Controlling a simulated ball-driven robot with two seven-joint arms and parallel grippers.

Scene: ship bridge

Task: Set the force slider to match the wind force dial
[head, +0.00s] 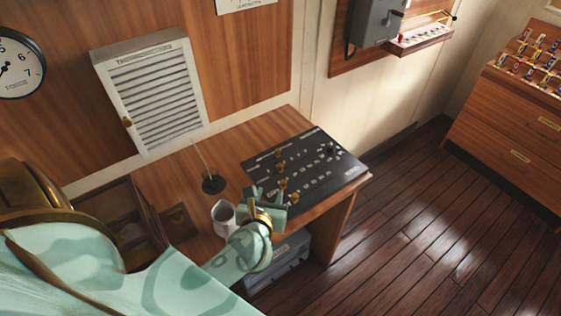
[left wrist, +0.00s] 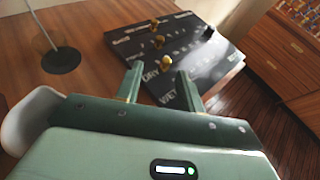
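A round white dial (head: 17,63) with a black rim hangs on the wall at the head view's left edge, partly cut off. Its figures 5, 6 and 7 show; its caption is too small to read. A black slider panel (head: 345,168) lies on the desk, with several brass knobs and one black knob (head: 330,150). It also shows in the left wrist view (left wrist: 222,62). My left gripper (head: 269,194) is open and empty at the panel's near left edge. In the left wrist view its fingers (left wrist: 158,76) point toward a brass knob (left wrist: 165,62) near "DRY" and "WET". My right gripper is out of view.
A grey-white jug (head: 223,214) stands beside my left gripper. A thin rod on a dark round base (head: 213,184) stands behind it. An open wooden box (head: 118,222) is at the left. A louvred white cabinet (head: 155,95) hangs above the desk.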

